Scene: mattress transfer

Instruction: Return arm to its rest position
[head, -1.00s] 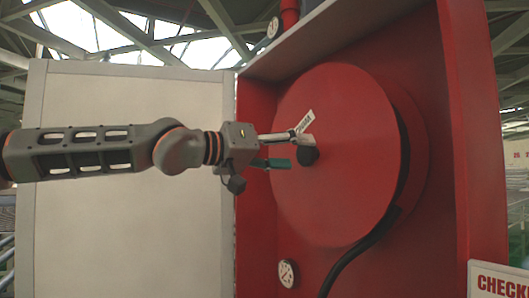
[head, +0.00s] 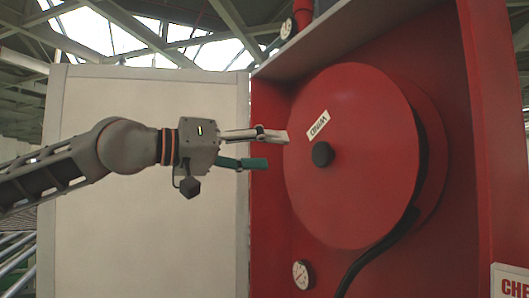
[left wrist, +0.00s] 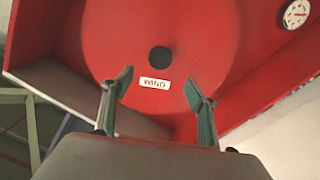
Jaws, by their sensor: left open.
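My left gripper (head: 262,148) is open and empty, left of a red hose reel (head: 350,190) in a red cabinet. Its fingers point right toward the reel, and in this view the upper fingertip meets the reel's left edge. In the left wrist view the two fingers (left wrist: 160,88) stand apart with nothing between them. The reel's face (left wrist: 215,40) fills the space beyond them, with the black knob (left wrist: 161,59) and the white label reading WIND (left wrist: 155,83). The knob (head: 322,154) and label (head: 318,124) also show in the head view. My right gripper is not in view.
The red cabinet (head: 480,150) has its pale door (head: 140,230) swung open on the left, behind my left arm. A black hose (head: 375,260) runs down from the reel. A gauge (head: 301,274) sits low in the cabinet. A white sign (head: 510,282) is at bottom right.

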